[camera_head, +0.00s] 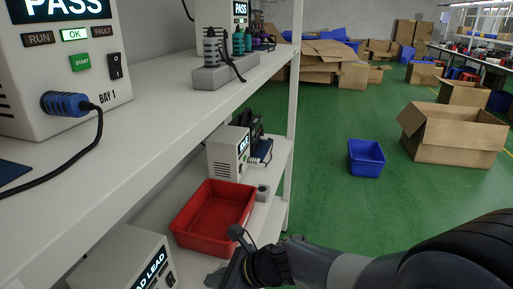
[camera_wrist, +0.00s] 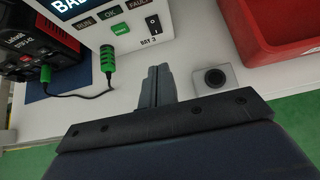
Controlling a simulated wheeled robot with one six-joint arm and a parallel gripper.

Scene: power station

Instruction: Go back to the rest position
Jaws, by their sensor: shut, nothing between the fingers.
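My gripper shows in the wrist view (camera_wrist: 158,72), with its two grey fingers together and nothing between them. It is over the lower shelf, in front of a white test box (camera_wrist: 100,25) marked BAY and near a grey block with a round black top (camera_wrist: 212,79). In the head view my gripper (camera_head: 228,262) is at the bottom centre, beside the front of the red bin (camera_head: 183,236). My dark arm reaches in from the bottom right. The fingertips are hard to make out in the head view.
The upper shelf (camera_head: 150,105) holds a tester reading PASS (camera_head: 68,60) with a blue plug and cable. Another tester (camera_head: 125,262) stands at the bottom left. A blue bin (camera_head: 366,158) and an open cardboard box (camera_head: 453,137) stand on the green floor, which is clear between them and the shelf.

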